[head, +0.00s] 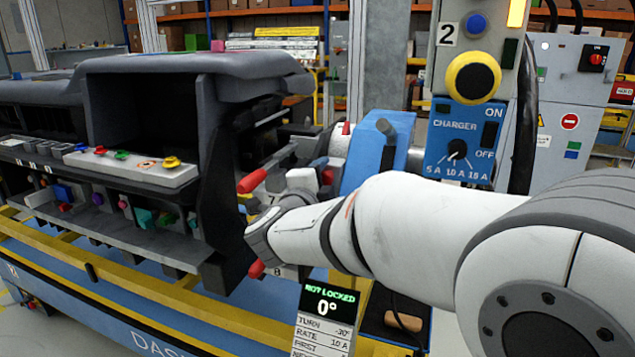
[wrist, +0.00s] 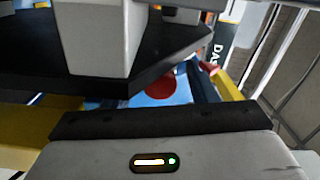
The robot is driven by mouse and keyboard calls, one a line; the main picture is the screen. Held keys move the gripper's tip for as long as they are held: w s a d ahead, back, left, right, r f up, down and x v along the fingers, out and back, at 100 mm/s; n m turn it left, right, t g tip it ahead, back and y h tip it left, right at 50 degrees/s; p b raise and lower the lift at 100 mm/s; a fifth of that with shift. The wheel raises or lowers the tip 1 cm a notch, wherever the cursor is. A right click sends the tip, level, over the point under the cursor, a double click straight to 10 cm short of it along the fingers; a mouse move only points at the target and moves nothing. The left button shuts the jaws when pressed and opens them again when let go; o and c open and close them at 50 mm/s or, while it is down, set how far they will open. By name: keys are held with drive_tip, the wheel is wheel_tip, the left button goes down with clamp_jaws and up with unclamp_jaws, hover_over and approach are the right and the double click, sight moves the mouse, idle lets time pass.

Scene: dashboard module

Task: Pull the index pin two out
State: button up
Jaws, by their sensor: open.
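Two red knobs show at the right end of the dashboard module in the head view: an upper red knob (head: 252,181) and a lower red knob (head: 257,268). I cannot tell which, if either, is index pin two. The end of my arm is between them, and its fingertips are hidden there. In the wrist view my gripper (wrist: 155,97) is open, with a gap between its dark-edged parts. A round red face (wrist: 161,90) on a blue surface shows through that gap. No pin is seen held.
The dark dashboard module (head: 190,65) fills the left, on a yellow and blue frame (head: 130,290). A blue charger panel (head: 465,140) stands behind my arm at the right.

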drive_tip(key=shift+c, duration=0.4)
clamp_jaws()
